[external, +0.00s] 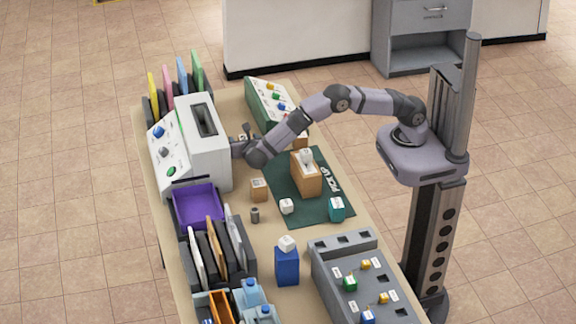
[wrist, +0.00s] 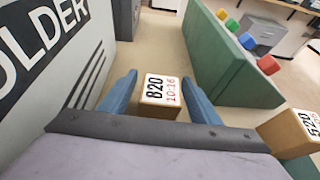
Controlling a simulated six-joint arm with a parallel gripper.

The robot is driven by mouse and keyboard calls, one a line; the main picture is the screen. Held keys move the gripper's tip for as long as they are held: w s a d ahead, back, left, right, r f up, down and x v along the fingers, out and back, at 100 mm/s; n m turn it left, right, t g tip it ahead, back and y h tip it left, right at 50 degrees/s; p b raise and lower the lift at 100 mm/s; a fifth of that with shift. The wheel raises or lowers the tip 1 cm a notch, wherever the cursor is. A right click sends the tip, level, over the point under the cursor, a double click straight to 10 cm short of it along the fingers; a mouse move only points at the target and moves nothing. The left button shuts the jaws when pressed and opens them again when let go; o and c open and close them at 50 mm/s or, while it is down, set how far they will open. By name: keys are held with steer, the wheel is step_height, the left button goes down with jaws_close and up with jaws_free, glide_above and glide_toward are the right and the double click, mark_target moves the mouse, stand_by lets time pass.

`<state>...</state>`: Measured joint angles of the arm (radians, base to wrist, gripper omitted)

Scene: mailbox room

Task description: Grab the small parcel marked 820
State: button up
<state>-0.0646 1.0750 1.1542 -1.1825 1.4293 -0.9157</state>
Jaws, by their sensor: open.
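The small tan parcel (wrist: 158,99) has a white label that reads 820, or possibly B20, with 10:16 in red. It sits on the table in the wrist view. My gripper (wrist: 160,92) is open, one blue finger on each side of the parcel. Whether either finger touches it I cannot tell. In the external view my gripper (external: 242,145) is low over the table beside the white folder machine (external: 205,150), and the parcel is mostly hidden there.
Another tan parcel marked 520 (wrist: 288,134) stands close on the right. A green panel (wrist: 228,62) with coloured knobs rises behind. The folder machine's wall (wrist: 62,60) is close on the left. A green pick-up mat (external: 280,178) holds several boxes.

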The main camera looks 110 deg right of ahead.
steer(key=shift+d+f, duration=0.15)
steer(key=shift+d, duration=0.3)
steer(key=c, duration=1.2)
step_height(320, 180, up, 10)
steer(key=b, duration=0.1)
